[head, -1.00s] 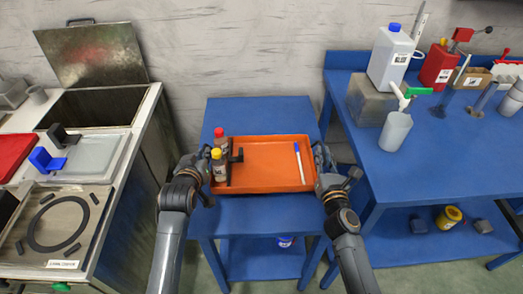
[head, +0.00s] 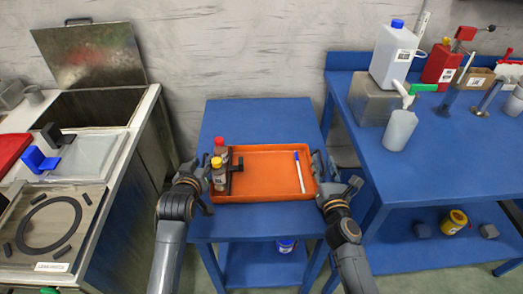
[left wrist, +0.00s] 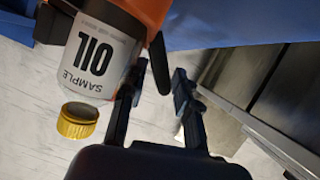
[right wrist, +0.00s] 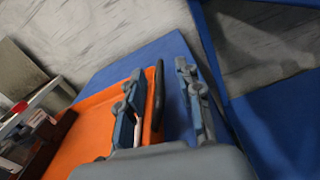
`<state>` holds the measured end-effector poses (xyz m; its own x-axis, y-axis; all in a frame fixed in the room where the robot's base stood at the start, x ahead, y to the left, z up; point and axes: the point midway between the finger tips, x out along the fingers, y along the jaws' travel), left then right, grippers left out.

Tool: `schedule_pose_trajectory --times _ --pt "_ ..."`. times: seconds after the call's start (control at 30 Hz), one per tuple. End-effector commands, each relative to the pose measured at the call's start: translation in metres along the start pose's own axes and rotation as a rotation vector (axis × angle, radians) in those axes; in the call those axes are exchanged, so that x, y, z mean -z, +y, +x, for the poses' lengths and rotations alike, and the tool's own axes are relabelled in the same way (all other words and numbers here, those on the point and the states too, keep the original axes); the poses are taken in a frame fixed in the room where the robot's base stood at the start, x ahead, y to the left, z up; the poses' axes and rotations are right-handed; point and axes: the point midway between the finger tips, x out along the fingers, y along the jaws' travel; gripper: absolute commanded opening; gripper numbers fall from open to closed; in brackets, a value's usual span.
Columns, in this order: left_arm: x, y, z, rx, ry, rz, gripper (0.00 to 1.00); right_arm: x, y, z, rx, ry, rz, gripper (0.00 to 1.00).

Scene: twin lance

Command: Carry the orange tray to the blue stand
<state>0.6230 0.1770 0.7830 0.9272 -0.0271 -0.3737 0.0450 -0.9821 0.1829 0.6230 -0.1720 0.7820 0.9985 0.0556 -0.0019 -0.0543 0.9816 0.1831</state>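The orange tray (head: 265,188) is level over the small blue stand (head: 255,120) and appears to rest on its top. It carries a red-capped bottle (head: 220,152), a yellow-capped bottle (head: 218,178) labelled OIL (left wrist: 95,55) and a white marker (head: 300,172). My left gripper (head: 205,178) is at the tray's left end. In the left wrist view its fingers are apart, with a black handle (left wrist: 160,62) between them. My right gripper (head: 322,170) is at the right end. In the right wrist view its fingers are apart on either side of a dark handle (right wrist: 158,95), with gaps showing.
A metal station with an open-lidded basin (head: 95,108) stands left. A larger blue bench (head: 450,150) with a white jug (head: 393,55), a red can and a squeeze bottle stands right. The stand's back half is clear. A blue-lidded tub (head: 286,245) sits on its lower shelf.

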Motion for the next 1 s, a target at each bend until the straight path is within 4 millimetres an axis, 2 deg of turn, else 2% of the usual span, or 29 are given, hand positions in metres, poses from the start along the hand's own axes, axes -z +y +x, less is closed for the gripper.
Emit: schedule_pose_trajectory --times 0.13,0.23,0.5,0.7,0.87,1.0 --pt "-0.002 0.001 -0.006 -0.002 -0.003 -0.001 0.31 0.000 0.001 0.000 -0.002 -0.001 0.001 0.35" --pt "-0.002 0.001 -0.018 -0.002 -0.003 -0.001 0.31 -0.001 0.001 0.000 -0.003 -0.001 0.002 0.35" --pt "-0.002 0.000 -0.072 -0.001 -0.002 -0.001 0.31 -0.001 0.002 0.000 -0.003 -0.001 0.002 0.35" --pt "-0.001 0.000 -0.105 0.000 -0.001 0.000 0.31 -0.001 0.002 0.000 -0.003 -0.001 0.002 0.35" --pt "-0.001 0.000 -0.118 0.000 -0.001 0.000 0.31 0.000 0.002 0.000 -0.003 -0.001 0.002 0.35" --pt "0.000 0.000 -0.120 0.000 0.000 0.001 0.31 0.001 0.001 -0.010 -0.003 0.000 0.001 0.35"
